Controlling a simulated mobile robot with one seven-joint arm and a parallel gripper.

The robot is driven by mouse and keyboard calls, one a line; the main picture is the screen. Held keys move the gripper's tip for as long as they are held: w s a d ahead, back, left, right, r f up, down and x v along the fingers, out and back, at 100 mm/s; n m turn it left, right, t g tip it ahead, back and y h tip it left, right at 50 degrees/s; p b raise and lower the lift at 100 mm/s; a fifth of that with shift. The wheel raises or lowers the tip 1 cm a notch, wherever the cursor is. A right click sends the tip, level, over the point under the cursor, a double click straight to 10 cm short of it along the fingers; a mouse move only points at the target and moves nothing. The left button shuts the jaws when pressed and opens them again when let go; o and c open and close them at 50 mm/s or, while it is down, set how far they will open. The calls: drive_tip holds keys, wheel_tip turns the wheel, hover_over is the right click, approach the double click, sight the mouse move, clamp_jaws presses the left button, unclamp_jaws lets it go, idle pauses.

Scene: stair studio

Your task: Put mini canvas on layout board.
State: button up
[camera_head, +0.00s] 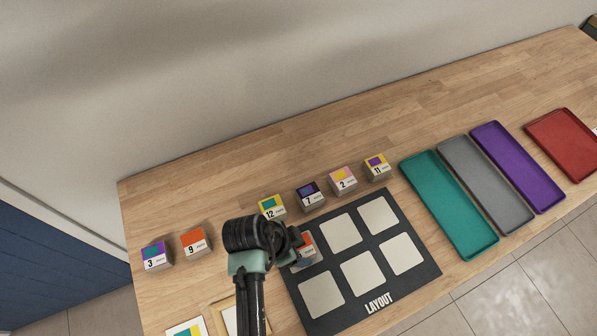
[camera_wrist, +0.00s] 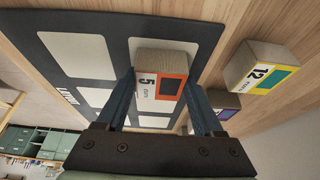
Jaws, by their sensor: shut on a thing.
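The dark layout board (camera_head: 323,323) lies on the wooden table with several pale square cells and the word LAYOUT on it. My gripper (camera_head: 296,248) is over the board's upper left cell. In the wrist view my gripper (camera_wrist: 164,100) is shut on a mini canvas (camera_wrist: 160,88), a block with an orange label and the number 5. The canvas also shows in the head view (camera_head: 308,246), partly hidden by my gripper. It is at the upper left cell; whether it touches the board I cannot tell. The layout board also fills much of the wrist view (camera_wrist: 122,58).
Other mini canvases stand behind the board: number 12 (camera_head: 272,207), 7 (camera_head: 310,195), 2 (camera_head: 342,181) and 11 (camera_head: 376,167). Numbers 3 (camera_head: 156,256) and 9 (camera_head: 196,243) stand left. Teal (camera_head: 448,205), grey (camera_head: 485,184), purple (camera_head: 517,166) and red (camera_head: 563,145) trays lie right.

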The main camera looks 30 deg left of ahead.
drive_tip(key=o, duration=1.3)
drive_tip(key=shift+o, duration=0.2)
drive_tip(key=v, duration=1.2)
drive_tip(key=w+r+n+t+y, duration=0.2)
drive_tip(key=w+r+t, duration=0.3)
drive_tip(key=w+r, duration=0.7)
drive_tip(key=w+r+n+t+y, duration=0.1)
drive_tip(key=w+r+t+y, duration=0.35)
drive_tip(key=r, duration=1.05)
drive_tip(key=w+d+r+n+t+h, duration=0.1)
drive_tip(key=d+r+t, duration=0.3)
drive_tip(key=r, duration=0.6)
drive_tip(key=w+d+r+n+t+h, duration=0.15)
drive_tip(key=d+r+t, duration=0.25)
drive_tip(key=r, duration=0.6)
drive_tip(key=s+d+r+n+t, duration=0.1)
drive_tip(key=s+d+r+t, duration=0.2)
drive_tip(key=s+r, duration=0.2)
drive_tip(key=s+d+r+n+t+h, duration=0.1)
drive_tip(key=s+d+r+t, duration=0.2)
drive_tip(key=r, duration=0.7)
drive_tip(key=shift+s, duration=1)
drive_tip(key=shift+f+t, duration=0.1)
drive_tip(key=shift+t, duration=0.15)
